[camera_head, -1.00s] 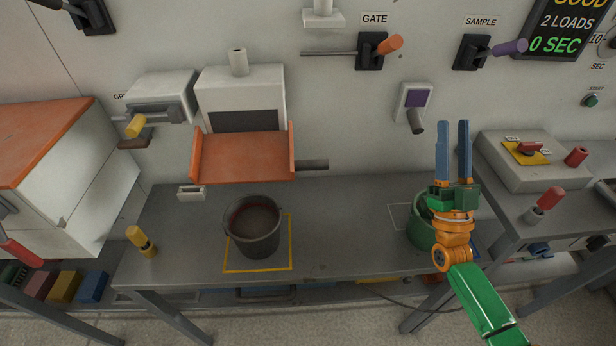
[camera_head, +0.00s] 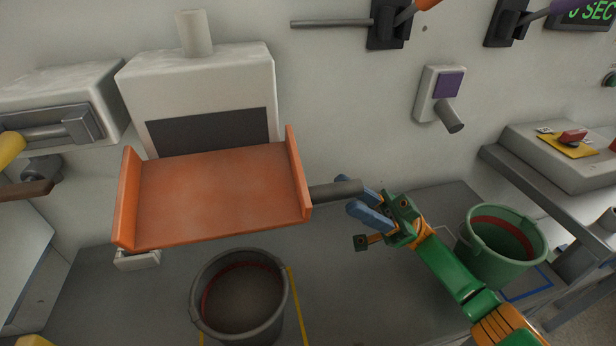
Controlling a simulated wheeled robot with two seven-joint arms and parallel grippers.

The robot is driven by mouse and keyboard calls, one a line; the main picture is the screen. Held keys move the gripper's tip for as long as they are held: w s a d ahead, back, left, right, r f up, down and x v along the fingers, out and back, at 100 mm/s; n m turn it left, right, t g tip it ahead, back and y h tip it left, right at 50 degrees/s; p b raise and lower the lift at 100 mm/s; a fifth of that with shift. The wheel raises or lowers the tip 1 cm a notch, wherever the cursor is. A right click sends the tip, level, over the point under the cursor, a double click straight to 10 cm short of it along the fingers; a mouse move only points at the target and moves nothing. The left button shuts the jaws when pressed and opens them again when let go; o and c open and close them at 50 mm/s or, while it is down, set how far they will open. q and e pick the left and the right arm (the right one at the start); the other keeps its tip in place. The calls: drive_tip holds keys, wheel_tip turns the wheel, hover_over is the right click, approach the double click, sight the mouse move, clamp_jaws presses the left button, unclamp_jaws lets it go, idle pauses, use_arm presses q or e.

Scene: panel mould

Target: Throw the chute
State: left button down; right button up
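The chute (camera_head: 215,195) is an orange tray with raised side walls, fixed below the dark opening of a white box (camera_head: 200,90). A grey bar handle (camera_head: 332,191) sticks out from its right side. My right gripper (camera_head: 347,196) is at the free end of this handle, its two blue fingers apart. The upper finger overlaps the handle's end in the picture; I cannot tell whether it touches. My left gripper is not in view.
A grey bucket (camera_head: 239,304) stands on the bench below the chute, inside a yellow outline. A green bucket (camera_head: 501,246) stands to the right of my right arm. A wall unit with a purple panel (camera_head: 449,84) is above.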

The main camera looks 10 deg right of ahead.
sight(335, 186)
drive_tip(key=p+x, duration=0.1)
drive_tip(key=x, duration=0.1)
drive_tip(key=p+x, duration=0.1)
drive_tip(key=x, duration=0.1)
drive_tip(key=p+x, duration=0.1)
drive_tip(key=x, duration=0.1)
drive_tip(key=shift+s+d+r, duration=0.1)
drive_tip(key=shift+s+r, duration=0.2)
drive_tip(key=shift+r, duration=0.05)
drive_tip(key=shift+a, duration=0.2)
clamp_jaws()
idle(0.7)
